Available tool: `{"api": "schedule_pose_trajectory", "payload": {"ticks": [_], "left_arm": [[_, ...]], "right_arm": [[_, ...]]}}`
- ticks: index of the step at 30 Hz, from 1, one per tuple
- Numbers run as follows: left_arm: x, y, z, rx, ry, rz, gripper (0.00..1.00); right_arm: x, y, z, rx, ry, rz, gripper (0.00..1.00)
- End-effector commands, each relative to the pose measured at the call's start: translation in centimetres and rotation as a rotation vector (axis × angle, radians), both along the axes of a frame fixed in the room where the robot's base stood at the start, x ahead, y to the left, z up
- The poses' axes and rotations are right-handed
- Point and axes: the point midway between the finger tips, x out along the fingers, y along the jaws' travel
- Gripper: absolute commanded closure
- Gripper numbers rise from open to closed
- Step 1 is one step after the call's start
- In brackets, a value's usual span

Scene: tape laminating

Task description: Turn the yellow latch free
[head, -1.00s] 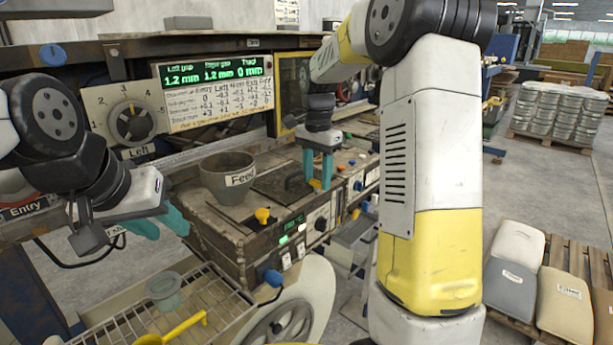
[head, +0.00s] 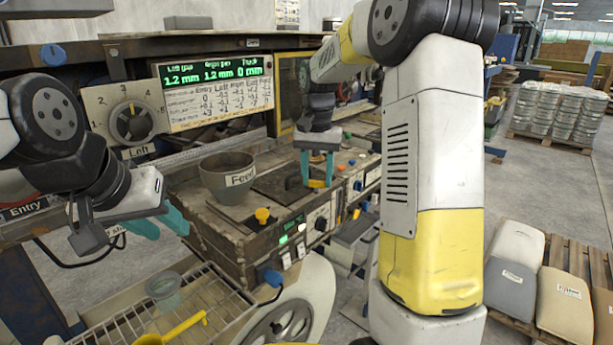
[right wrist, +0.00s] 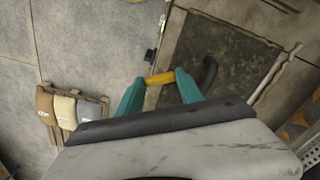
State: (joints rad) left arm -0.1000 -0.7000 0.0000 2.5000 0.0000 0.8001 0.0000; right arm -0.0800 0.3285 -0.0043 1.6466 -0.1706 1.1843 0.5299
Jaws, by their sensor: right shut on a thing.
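The yellow latch (head: 316,183) is on the top of the machine box near its right side. My right gripper (head: 317,180) points down over it, with its teal fingers on either side. In the right wrist view the yellow latch (right wrist: 159,79) spans between the two teal fingertips (right wrist: 158,80), and the gripper is shut on it. The latch's mounting is hard to make out. My left gripper (head: 160,229) is at the left, apart from the machine box, with its teal fingers spread and nothing between them.
A grey feed cup (head: 228,180) stands left of the latch. A wire rack (head: 205,300) with a yellow scoop (head: 172,330) is in front. A display (head: 212,95) stands behind.

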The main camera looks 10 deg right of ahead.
Motion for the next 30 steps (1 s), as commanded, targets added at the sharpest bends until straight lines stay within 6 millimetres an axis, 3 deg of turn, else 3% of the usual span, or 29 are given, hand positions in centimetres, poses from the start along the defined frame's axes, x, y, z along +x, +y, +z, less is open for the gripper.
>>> {"api": "schedule_pose_trajectory", "payload": {"ticks": [30], "left_arm": [[0.0,0.0,0.0,0.0,0.0,0.0,0.64]], "right_arm": [[0.07,0.01,0.1,0.0,-0.003,0.905,0.97]]}}
